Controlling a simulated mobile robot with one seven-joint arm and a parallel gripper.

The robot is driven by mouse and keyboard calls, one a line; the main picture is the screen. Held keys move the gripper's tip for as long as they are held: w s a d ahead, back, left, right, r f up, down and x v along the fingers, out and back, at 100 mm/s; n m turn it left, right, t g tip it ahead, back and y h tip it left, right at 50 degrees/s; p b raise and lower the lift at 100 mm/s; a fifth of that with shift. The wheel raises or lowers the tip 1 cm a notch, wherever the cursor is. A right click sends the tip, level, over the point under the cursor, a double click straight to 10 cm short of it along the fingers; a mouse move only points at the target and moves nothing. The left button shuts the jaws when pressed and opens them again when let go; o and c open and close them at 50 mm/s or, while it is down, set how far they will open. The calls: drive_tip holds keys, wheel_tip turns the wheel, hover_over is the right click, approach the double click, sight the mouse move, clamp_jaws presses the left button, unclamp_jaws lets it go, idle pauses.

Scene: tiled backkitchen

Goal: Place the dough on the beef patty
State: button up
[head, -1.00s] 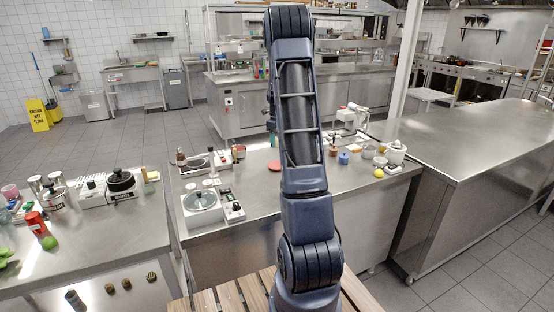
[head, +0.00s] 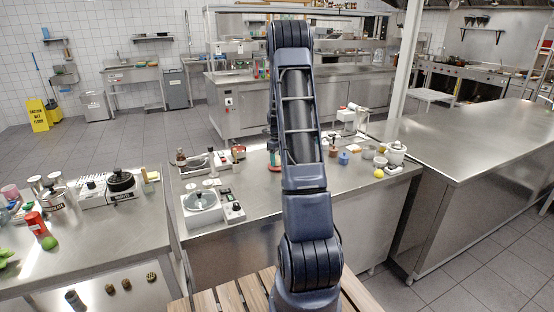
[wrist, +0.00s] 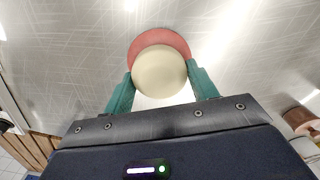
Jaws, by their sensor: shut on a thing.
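The dough (wrist: 159,73) is a cream-coloured ball in the wrist view. My gripper (wrist: 160,82) has teal fingers on either side of it and is shut on it. The beef patty (wrist: 158,35) is a flat reddish disc on the steel counter; the dough covers much of it in the wrist view. I cannot tell whether the dough touches the patty. In the head view my gripper (head: 273,158) is low over the counter at the patty's place, partly hidden by my arm. The dough cannot be made out there.
The steel counter (head: 255,190) is bare around the patty. A scale-like appliance (head: 203,205) stands to the left. A blue jar (head: 343,158), a yellow ball (head: 378,173) and small bowls are to the right.

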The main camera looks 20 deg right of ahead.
drive_tip(key=shift+f, duration=0.1)
drive_tip(key=o, duration=1)
drive_tip(key=shift+o, duration=0.2)
wheel_tip(320, 180, up, 12)
drive_tip(key=s+a+r+n+t, duration=0.1)
drive_tip(key=s+a+r+n, duration=0.55)
drive_tip(key=s+r, duration=0.2)
drive_tip(key=s+a+r+n+t, duration=0.1)
drive_tip(key=s+a+r+n, duration=0.6)
drive_tip(key=s, duration=0.3)
drive_tip(key=s+a+n+t, duration=0.1)
drive_tip(key=s+a+n, duration=0.3)
drive_tip(key=s+n, duration=0.4)
drive_tip(key=s+a+n+t, duration=0.1)
drive_tip(key=s+a+n, duration=0.2)
drive_tip(key=s+n, duration=0.4)
drive_tip(key=s, duration=0.7)
drive_tip(key=shift+s+a+f+n+t, duration=0.2)
drive_tip(key=shift+a+f+n+t, duration=0.1)
drive_tip(key=shift+a+f+n, duration=0.1)
